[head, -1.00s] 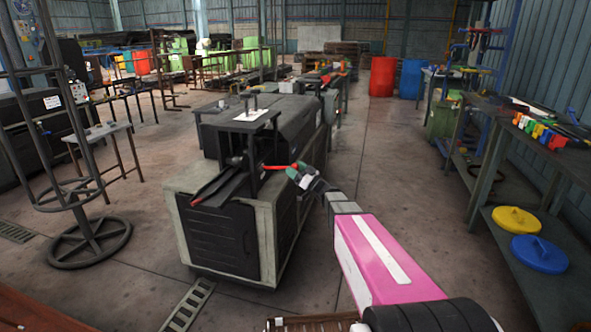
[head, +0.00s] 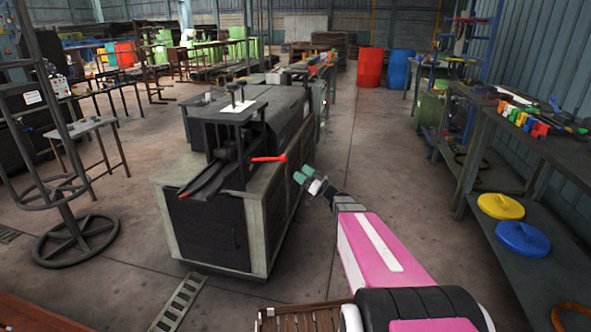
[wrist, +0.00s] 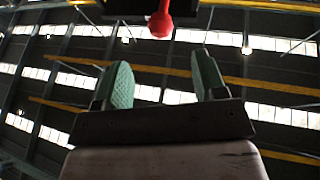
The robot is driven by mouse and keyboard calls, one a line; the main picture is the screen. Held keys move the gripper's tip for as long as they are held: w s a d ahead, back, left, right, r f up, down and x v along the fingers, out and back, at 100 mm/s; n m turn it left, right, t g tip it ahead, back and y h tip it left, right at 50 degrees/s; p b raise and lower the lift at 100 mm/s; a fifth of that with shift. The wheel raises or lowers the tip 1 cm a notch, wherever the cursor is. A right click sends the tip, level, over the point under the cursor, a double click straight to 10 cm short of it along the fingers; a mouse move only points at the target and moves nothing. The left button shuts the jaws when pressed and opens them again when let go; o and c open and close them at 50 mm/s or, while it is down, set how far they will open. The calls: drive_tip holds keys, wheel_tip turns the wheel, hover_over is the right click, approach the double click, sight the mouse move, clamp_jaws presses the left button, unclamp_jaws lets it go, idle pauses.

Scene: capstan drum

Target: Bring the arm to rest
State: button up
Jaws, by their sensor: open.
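My gripper (head: 301,176) has green finger pads and is at the end of my pink and white arm, in the middle of the head view. It is open and empty, to the right of the capstan machine's red-tipped lever (head: 268,158) and apart from it. In the wrist view my gripper (wrist: 165,85) shows its two green pads spread apart, with the roof behind. The red knob (wrist: 160,25) of the lever shows at the top, beyond the fingertips. The machine (head: 215,215) has a dark body in a grey-green frame.
A workbench (head: 480,150) on the right holds coloured blocks, with a yellow disc (head: 501,206) and a blue disc (head: 522,239) on its lower shelf. A round-based metal stand (head: 75,240) is at left. Floor between machine and bench is open.

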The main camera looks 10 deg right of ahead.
drive_tip(key=shift+s+d+f, duration=0.15)
drive_tip(key=shift+s+d, duration=0.05)
drive_tip(key=shift+d, duration=0.05)
drive_tip(key=s+a+f+m+g+h, duration=0.3)
drive_tip(key=s+a+f+g+h, duration=0.35)
drive_tip(key=s+f+g, duration=0.55)
drive_tip(key=s+d+f+m+g+h, duration=0.1)
drive_tip(key=s+d+f+m+h, duration=0.3)
drive_tip(key=s+d+m+h, duration=0.3)
drive_tip(key=shift+s+d+f+m+h, duration=0.15)
drive_tip(key=shift+s+d+m+h, duration=0.15)
drive_tip(key=shift+s+d+h, duration=1.65)
drive_tip(key=shift+s+a+h, duration=0.4)
drive_tip(key=shift+s+a, duration=0.05)
